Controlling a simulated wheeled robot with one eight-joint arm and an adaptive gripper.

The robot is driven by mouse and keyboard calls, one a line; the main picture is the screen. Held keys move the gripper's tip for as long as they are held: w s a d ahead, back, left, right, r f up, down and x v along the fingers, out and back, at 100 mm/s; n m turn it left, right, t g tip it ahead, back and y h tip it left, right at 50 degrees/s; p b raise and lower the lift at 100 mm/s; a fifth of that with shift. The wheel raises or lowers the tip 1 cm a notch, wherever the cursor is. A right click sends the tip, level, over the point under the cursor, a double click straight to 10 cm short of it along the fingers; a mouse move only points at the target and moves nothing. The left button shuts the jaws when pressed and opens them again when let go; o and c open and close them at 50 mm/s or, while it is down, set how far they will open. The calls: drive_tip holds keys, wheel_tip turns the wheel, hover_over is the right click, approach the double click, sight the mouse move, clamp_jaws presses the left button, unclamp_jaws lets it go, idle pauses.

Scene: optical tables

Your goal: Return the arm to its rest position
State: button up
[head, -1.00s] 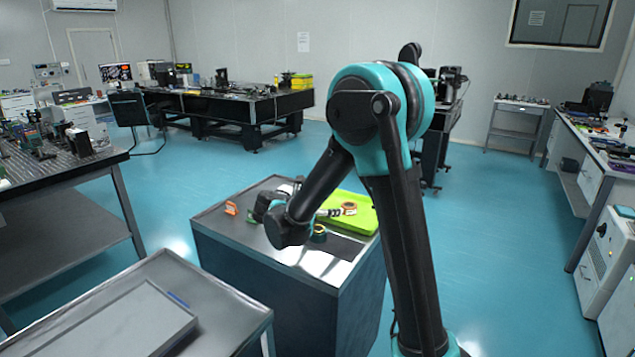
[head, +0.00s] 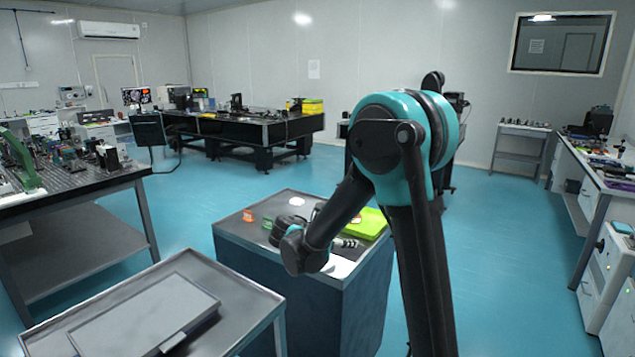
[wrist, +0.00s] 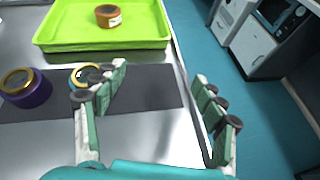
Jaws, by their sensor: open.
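In the wrist view my gripper (wrist: 159,75) is open and empty, its two green-padded fingers wide apart. The left finger is over a dark mat (wrist: 150,90) and partly overlaps a blue-and-yellow tape roll (wrist: 88,74) in the picture. The right finger shows beyond the metal top's edge, against the blue floor. My arm (head: 335,215) is bent down over the grey cabinet (head: 300,300) in the head view and hides part of its top.
A green tray (wrist: 60,38) holds an orange tape roll (wrist: 108,15); the tray also shows in the head view (head: 372,222). A purple tape roll (wrist: 27,90) stands left. An orange piece (head: 248,215) is on the cabinet. A grey cart (head: 240,310) stands front left.

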drive_tip(key=s+d+f+m+g+y, duration=0.2)
drive_tip(key=s+d+f+m, duration=0.1)
drive_tip(key=s+d+m, duration=0.4)
drive_tip(key=s+d+f+m+g+y, duration=0.2)
drive_tip(key=s+d+f+m+y, duration=0.1)
drive_tip(key=s+d+m, duration=0.4)
drive_tip(key=s+a+f+m+y, duration=0.1)
drive_tip(key=s+f+m+y, duration=0.1)
drive_tip(key=s+m, duration=0.3)
drive_tip(key=s+a+f+m+y, duration=0.1)
drive_tip(key=s+f+m+y, duration=0.1)
drive_tip(key=s+m, duration=0.4)
drive_tip(key=s+f, duration=0.1)
drive_tip(key=s, duration=0.2)
drive_tip(key=shift+s+a+g, duration=0.15)
drive_tip(key=shift+g, duration=0.25)
